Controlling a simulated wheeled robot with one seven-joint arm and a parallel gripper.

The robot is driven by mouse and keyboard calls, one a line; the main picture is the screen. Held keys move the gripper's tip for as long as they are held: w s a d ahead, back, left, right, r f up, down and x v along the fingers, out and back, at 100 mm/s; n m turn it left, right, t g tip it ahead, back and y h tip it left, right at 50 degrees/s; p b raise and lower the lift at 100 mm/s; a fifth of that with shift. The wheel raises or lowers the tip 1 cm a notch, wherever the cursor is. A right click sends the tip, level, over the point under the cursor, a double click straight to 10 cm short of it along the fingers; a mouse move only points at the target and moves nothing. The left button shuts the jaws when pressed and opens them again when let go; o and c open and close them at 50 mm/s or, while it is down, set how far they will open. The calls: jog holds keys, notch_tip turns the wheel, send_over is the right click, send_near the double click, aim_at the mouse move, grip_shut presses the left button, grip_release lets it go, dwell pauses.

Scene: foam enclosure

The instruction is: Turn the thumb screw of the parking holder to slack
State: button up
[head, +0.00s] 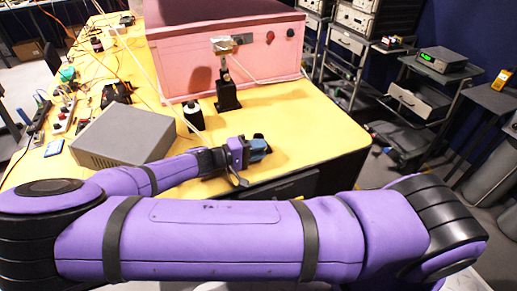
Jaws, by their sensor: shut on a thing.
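My gripper (258,148) is low over the front part of the yellow table, near its edge. It is shut on a small dark part (260,137), mostly hidden by the gripper. I cannot tell whether this is the thumb screw of the parking holder. A black upright stand (227,96) with a narrow post stands farther back, in front of the pink foam box, apart from my gripper. A silvery metal piece (222,45) shows above it against the box. No thumb screw can be made out clearly.
The pink foam box (190,74) fills the back of the yellow table (310,137). Cables and power strips clutter the left. The table's right part is clear.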

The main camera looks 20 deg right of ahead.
jog(key=o, duration=0.9)
jog(key=a, duration=0.7)
jog(key=shift+a+r, duration=0.2)
jog(key=shift+r, duration=0.15)
